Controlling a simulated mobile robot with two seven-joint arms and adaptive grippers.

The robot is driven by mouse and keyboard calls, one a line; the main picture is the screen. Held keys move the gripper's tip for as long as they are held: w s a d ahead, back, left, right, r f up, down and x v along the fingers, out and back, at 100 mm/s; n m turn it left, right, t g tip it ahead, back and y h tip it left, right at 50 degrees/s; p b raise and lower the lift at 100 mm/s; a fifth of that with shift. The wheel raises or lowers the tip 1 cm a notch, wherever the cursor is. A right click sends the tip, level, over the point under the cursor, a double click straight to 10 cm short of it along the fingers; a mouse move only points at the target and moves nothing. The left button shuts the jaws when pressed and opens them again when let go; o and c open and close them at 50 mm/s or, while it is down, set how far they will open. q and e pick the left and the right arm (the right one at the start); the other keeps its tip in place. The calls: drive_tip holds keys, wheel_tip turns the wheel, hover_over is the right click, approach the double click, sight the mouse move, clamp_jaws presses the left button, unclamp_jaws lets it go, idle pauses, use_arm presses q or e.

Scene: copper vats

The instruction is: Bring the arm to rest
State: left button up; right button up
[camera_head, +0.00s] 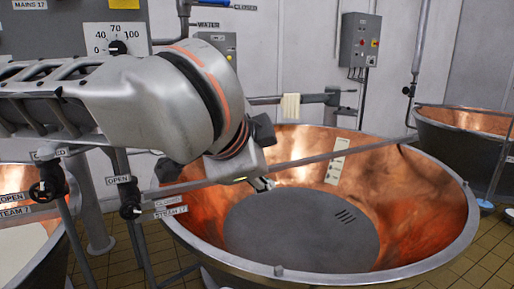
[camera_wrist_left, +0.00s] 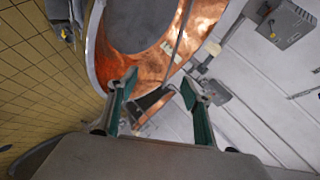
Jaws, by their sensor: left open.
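My left arm comes in from the left in the head view. Its left gripper (camera_head: 262,184) hangs over the left part of the copper vat (camera_head: 427,205), mostly hidden behind the wrist. In the left wrist view the two green-padded fingers of my left gripper (camera_wrist_left: 158,96) stand wide apart with nothing between them. The vat's copper wall (camera_wrist_left: 205,18) shows beyond the fingers. My right gripper is in neither view.
A metal bar (camera_head: 372,145) crosses above the vat. Valves with black knobs (camera_head: 130,210) stand at left, below my arm. A second vat (camera_head: 462,122) stands at right, another (camera_head: 20,180) at left. A control box (camera_head: 360,40) hangs on the wall.

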use_arm(q)
drive_tip(key=d+f+n+g+h, duration=0.1)
drive_tip(key=d+f+g+h, duration=0.3)
drive_tip(key=d+f+h, duration=0.55)
drive_tip(key=w+a+f+n+t+y, duration=0.1)
drive_tip(key=a+f+n, duration=0.1)
drive_tip(key=f, duration=0.4)
drive_tip(key=w+a+f+n+t, duration=0.1)
drive_tip(key=f+n+t, duration=0.15)
drive_tip(key=f, duration=0.35)
drive_tip(key=w+a+f+n+y, duration=0.1)
drive_tip(key=w+a+f+n, duration=0.1)
drive_tip(key=f, duration=0.4)
drive_tip(key=s+a+f+n+t+y, duration=0.25)
drive_tip(key=a+f, duration=0.35)
drive_tip(key=f, duration=0.5)
drive_tip(key=s+a+f+n+g+y, duration=0.2)
drive_tip(key=s+a+f+y, duration=0.3)
drive_tip(key=s+a+f, duration=1.4)
wheel_tip(320, 180, down, 4)
drive_tip(key=shift+s+r+y, duration=0.15)
drive_tip(key=shift+s+y, duration=0.25)
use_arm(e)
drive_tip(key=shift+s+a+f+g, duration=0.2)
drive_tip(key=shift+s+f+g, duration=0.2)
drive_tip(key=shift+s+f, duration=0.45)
